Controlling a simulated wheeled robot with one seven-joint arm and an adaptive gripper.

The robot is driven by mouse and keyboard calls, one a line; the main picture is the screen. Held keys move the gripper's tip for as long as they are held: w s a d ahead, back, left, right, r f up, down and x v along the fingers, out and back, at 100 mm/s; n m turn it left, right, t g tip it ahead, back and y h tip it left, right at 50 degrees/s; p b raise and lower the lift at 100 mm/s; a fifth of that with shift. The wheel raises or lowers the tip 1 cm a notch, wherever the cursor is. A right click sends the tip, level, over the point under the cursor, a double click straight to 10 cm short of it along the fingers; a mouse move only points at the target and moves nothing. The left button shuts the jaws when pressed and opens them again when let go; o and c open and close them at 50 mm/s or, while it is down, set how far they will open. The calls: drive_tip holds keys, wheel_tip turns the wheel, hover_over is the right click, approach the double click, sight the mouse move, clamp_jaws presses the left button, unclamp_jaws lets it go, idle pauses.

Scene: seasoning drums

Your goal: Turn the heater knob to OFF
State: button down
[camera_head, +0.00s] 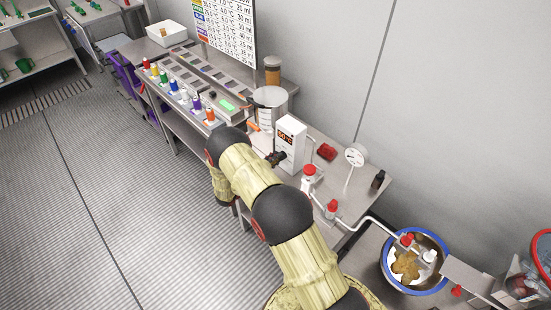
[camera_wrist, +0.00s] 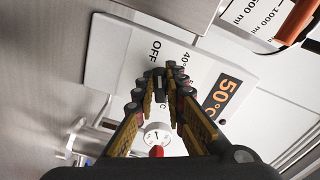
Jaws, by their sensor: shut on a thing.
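The heater is a white box (camera_head: 290,145) on the bench with a lit display. In the wrist view its white front panel (camera_wrist: 112,62) shows tilted, with the OFF mark at the upper left and a 40° mark beside it. The display (camera_wrist: 222,97) reads 50°C. My gripper (camera_wrist: 161,76) is shut on the heater knob (camera_wrist: 160,86) at the panel, one finger on each side. The fingers hide most of the knob, so I cannot tell where it points. In the head view my gripper (camera_head: 276,158) is at the heater's front face.
A measuring jug (camera_head: 270,106) stands just left of the heater; its scale (camera_wrist: 262,17) shows in the wrist view. A red object (camera_head: 326,152) and a round gauge (camera_head: 356,155) are to the right. Red-topped valves and piping (camera_head: 331,208) run toward a blue-rimmed bowl (camera_head: 446,262).

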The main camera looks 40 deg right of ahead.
drive_tip(key=shift+f+n, duration=0.1)
drive_tip(key=shift+n, duration=0.5)
drive_tip(key=c, duration=1.8)
unclamp_jaws()
drive_tip(key=shift+c, duration=0.2)
drive_tip(key=shift+a, duration=0.15)
drive_tip(key=s+a, duration=0.1)
drive_tip(key=a, duration=1)
drive_tip(key=shift+s+a, duration=0.3)
drive_tip(key=shift+a, duration=0.05)
